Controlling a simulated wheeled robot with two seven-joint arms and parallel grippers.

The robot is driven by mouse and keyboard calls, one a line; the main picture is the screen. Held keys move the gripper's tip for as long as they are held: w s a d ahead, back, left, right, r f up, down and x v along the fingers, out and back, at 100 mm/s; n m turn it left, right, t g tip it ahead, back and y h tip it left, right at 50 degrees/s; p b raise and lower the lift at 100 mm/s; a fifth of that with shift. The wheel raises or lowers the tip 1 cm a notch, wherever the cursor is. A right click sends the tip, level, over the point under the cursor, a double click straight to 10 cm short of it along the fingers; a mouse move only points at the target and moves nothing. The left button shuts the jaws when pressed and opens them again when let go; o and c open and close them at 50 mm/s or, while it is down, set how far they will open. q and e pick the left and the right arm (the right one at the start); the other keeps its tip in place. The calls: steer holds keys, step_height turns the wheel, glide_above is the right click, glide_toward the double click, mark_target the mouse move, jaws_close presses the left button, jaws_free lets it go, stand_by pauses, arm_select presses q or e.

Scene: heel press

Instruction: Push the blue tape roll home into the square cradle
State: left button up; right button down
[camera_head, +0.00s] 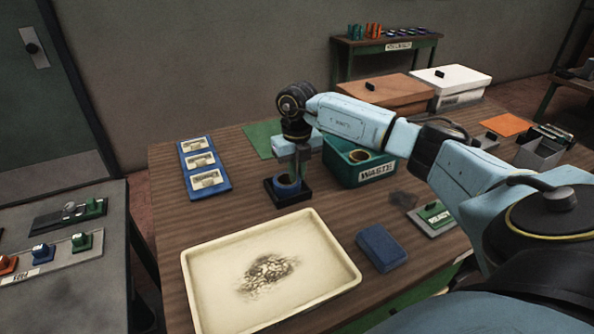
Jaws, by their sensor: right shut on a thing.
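The blue tape roll (287,187) stands at the square cradle (271,192), a dark, low holder on the wooden table. My right gripper (297,172) points down from above and is shut on the roll at its far right side. The cradle's dark rim shows around the roll's base. How deep the roll sits is too small to tell. The fingertips are partly lost against the roll and the dark cradle. My left gripper is not in view.
A green bin (376,177) labelled WASTE stands close right of the cradle. A cream tray (208,302) with a pile of bits lies in front. A blue card holder (222,183) is at left, a blue sponge (381,247) at right. Bare wood separates card holder and cradle.

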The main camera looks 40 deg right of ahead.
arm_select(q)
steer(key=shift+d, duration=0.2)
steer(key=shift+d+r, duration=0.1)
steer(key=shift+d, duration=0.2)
arm_select(e)
steer(key=shift+f, duration=0.1)
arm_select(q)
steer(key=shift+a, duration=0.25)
arm_select(e)
steer(key=shift+s+f, duration=0.1)
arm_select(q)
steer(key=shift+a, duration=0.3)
arm_select(e)
steer(key=c, duration=1.4)
jaws_free()
steer(key=o, duration=0.5)
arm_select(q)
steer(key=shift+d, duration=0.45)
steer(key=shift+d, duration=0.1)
